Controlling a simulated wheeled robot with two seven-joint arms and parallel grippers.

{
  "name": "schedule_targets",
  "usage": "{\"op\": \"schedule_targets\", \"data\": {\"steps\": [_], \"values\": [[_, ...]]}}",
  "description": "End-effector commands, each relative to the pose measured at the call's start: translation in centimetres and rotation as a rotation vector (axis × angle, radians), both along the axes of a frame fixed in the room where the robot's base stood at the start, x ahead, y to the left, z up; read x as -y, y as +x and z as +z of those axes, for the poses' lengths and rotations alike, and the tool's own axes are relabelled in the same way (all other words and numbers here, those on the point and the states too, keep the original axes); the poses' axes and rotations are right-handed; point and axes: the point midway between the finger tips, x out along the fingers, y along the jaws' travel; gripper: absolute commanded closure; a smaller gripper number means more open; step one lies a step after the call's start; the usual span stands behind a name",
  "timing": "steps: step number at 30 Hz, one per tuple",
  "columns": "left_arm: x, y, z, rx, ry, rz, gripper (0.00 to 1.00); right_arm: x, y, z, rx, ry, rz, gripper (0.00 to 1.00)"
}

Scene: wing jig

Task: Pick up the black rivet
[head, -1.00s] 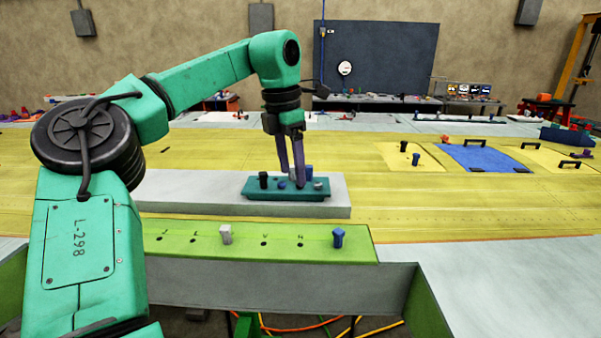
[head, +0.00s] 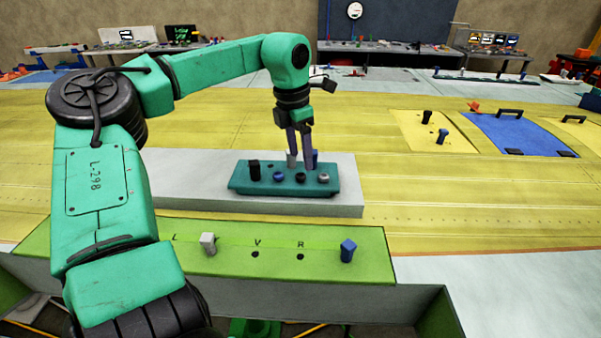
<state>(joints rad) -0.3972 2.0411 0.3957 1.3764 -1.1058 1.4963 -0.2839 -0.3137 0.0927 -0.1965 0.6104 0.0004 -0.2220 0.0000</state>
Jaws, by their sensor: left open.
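A black rivet (head: 254,171) stands upright at the left end of the teal tray (head: 238,188). A shorter, round black piece (head: 300,178) sits in the tray's front row, between a bluish piece (head: 278,175) and a grey one (head: 323,178). Another black rivet (head: 426,117) stands on the yellow panel at the right. My left gripper (head: 302,166) points down over the back middle of the tray, fingers apart, to the right of the tall black rivet. Its fingers partly hide a grey and a blue rivet behind them. My right gripper is out of view.
The tray rests on a grey slab (head: 200,185). In front, a green strip (head: 375,268) holds a light grey rivet (head: 208,243) and a blue rivet (head: 347,250), with empty holes between. A blue panel (head: 510,133) lies at the right.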

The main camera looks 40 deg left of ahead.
Motion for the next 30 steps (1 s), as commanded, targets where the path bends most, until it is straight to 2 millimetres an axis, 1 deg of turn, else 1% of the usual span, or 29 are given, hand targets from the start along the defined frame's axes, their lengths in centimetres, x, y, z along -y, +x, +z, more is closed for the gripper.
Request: {"op": "schedule_targets", "data": {"steps": [2, 5, 6, 7, 10, 12, 16, 17, 18, 20, 21, 22, 30], "values": [[-0.1, 0.0, -0.6, -0.003, -0.003, 0.002, 0.32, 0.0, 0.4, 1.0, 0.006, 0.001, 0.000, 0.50], [-0.2, -0.2, -2.1, -0.006, -0.006, 0.000, 0.32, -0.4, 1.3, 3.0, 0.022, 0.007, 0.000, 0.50], [-0.3, -0.2, -2.9, -0.006, -0.005, 0.000, 0.32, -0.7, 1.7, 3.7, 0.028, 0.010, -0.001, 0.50], [-0.3, -0.1, -3.8, -0.006, -0.003, 0.001, 0.32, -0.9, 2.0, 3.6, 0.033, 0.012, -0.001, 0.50], [-0.3, 0.1, -5.2, -0.002, -0.001, 0.002, 0.32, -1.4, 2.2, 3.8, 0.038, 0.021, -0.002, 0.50], [-0.3, 0.2, -5.6, 0.000, 0.001, 0.002, 0.32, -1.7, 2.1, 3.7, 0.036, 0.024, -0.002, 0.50], [-0.3, 0.2, -5.6, 0.000, 0.001, 0.002, 0.32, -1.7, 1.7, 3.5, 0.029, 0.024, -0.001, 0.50], [-0.3, 0.2, -5.6, 0.000, 0.001, 0.002, 0.43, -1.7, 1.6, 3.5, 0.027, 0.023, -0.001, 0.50], [-0.3, 0.2, -5.6, 0.000, 0.001, 0.002, 0.59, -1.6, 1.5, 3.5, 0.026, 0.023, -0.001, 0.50], [-0.3, 0.2, -5.6, 0.000, 0.001, 0.002, 0.82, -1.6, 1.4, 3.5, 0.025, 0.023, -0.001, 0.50], [-0.3, 0.2, -5.6, 0.000, 0.001, 0.002, 0.97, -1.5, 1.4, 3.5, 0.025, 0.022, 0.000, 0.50], [-0.3, 0.2, -5.6, 0.000, 0.001, 0.002, 1.00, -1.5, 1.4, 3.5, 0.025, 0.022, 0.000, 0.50], [-0.3, 0.2, -5.6, 0.000, 0.001, 0.002, 1.00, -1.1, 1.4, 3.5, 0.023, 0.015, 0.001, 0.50]]}}
